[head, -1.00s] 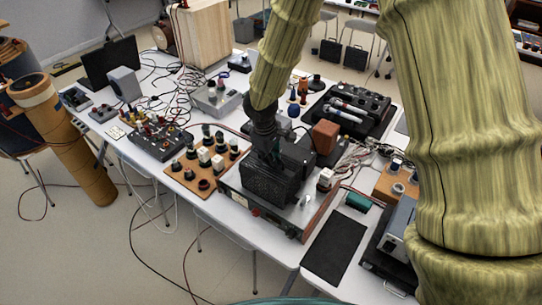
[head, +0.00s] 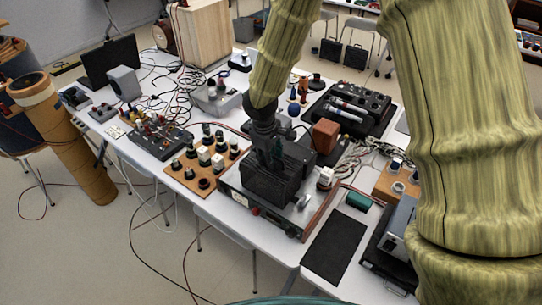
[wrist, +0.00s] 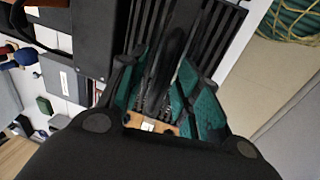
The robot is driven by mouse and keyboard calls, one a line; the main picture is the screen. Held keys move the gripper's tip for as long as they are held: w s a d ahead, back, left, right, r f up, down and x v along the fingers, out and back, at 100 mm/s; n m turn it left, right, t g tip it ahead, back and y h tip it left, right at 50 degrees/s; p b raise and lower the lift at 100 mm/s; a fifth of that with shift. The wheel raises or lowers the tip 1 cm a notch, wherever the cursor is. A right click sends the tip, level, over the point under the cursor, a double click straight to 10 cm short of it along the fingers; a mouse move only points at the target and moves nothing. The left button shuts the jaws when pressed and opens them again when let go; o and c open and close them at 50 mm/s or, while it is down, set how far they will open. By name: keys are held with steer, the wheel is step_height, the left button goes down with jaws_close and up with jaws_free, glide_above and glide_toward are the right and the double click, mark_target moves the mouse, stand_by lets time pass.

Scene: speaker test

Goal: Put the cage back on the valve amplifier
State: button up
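The black slatted cage (head: 268,187) is over the valve amplifier (head: 240,205), a low grey box with a wooden side, knobs on its front and white-topped parts on its deck. The cage looks roughly upright and lined up with the amplifier. I cannot tell whether it rests on the deck or hangs just above it. My gripper (head: 272,157) reaches down from above to the top of the cage. In the wrist view, my green-padded fingers (wrist: 165,62) close on a dark part of the cage (wrist: 210,30). The cage hides much of the deck.
A wooden board with several valves (head: 190,178) stands close left of the amplifier. A brown block (head: 325,134) is behind it. A green box (head: 358,201) and black mat (head: 335,247) lie to the right. Cables and other equipment crowd the table.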

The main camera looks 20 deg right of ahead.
step_height(320, 180, up, 11)
steer(key=s+a, duration=0.1)
steer(key=shift+s+a+r, duration=0.2)
steer(key=shift+a, duration=0.2)
